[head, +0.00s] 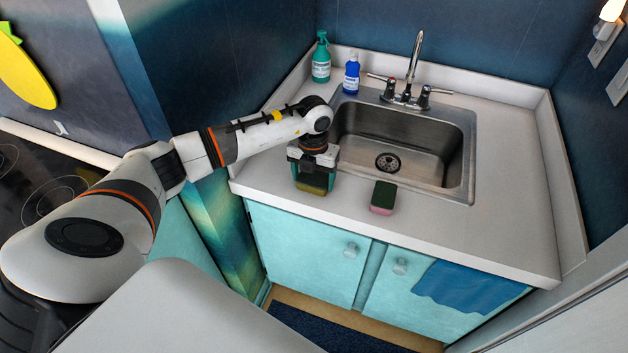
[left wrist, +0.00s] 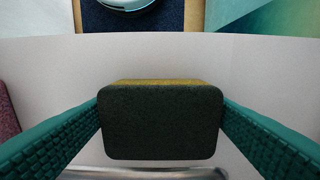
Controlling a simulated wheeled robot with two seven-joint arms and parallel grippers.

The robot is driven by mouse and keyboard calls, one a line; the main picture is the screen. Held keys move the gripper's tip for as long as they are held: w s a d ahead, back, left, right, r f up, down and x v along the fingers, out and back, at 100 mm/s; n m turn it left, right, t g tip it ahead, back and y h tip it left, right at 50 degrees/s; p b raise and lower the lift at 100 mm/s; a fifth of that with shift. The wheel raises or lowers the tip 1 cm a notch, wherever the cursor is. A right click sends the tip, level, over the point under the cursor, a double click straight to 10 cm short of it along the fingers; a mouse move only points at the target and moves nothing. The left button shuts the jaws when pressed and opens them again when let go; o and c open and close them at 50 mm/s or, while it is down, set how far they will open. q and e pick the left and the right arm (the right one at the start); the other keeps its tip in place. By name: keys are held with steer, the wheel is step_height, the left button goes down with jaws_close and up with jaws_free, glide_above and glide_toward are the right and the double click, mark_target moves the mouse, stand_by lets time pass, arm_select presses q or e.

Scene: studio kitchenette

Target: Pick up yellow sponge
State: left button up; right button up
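The yellow sponge (head: 312,188) is at the counter's front left, beneath my left gripper (head: 313,174). In the left wrist view, the sponge (left wrist: 160,122) shows a dark green scouring face toward the camera and a strip of yellow along its far edge. My left gripper's teal fingers (left wrist: 160,108) lie along both its sides, with no gap visible, so the gripper looks shut on it. The sponge is at or close to counter height; I cannot tell whether it touches the counter. My right gripper is not in view.
A pink sponge with a green top (head: 383,197) lies to the right, in front of the steel sink (head: 455,150). A green bottle (head: 321,62) and a blue bottle (head: 351,76) stand behind, left of the faucet (head: 409,82). The counter's right side is clear.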

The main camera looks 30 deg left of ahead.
mark_target(314, 179)
arm_select(q)
steer(key=c, duration=0.6)
steer(key=shift+r, duration=0.15)
step_height(314, 179, up, 10)
steer(key=b, duration=0.1)
steer(key=shift+o, duration=1.2)
steer(key=shift+c, duration=0.6)
